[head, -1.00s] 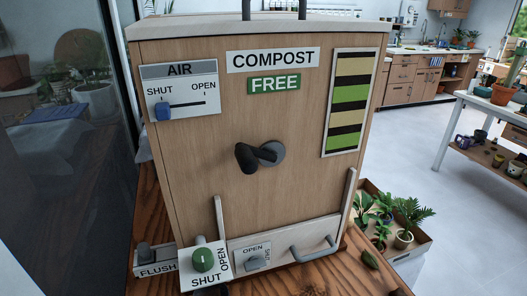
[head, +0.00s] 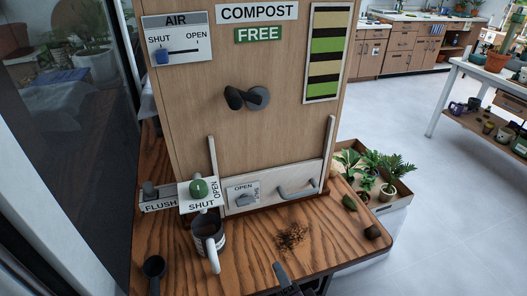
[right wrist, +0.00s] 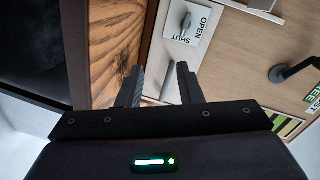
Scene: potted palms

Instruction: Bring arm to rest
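My right gripper (head: 298,282) shows only at the bottom edge of the head view, over the front edge of the wooden table. In the right wrist view its two fingers (right wrist: 156,80) stand apart with nothing between them, so it is open and empty, clear of the compost box (right wrist: 232,70). My left gripper is not in the head view.
The compost box (head: 275,150) stands on the wooden table (head: 335,235), with a dark handle (head: 246,98) and drawer (head: 300,185). A mug (head: 207,236) stands under the green knob (head: 199,188). A black scoop (head: 153,268) and spilled soil (head: 291,237) lie in front.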

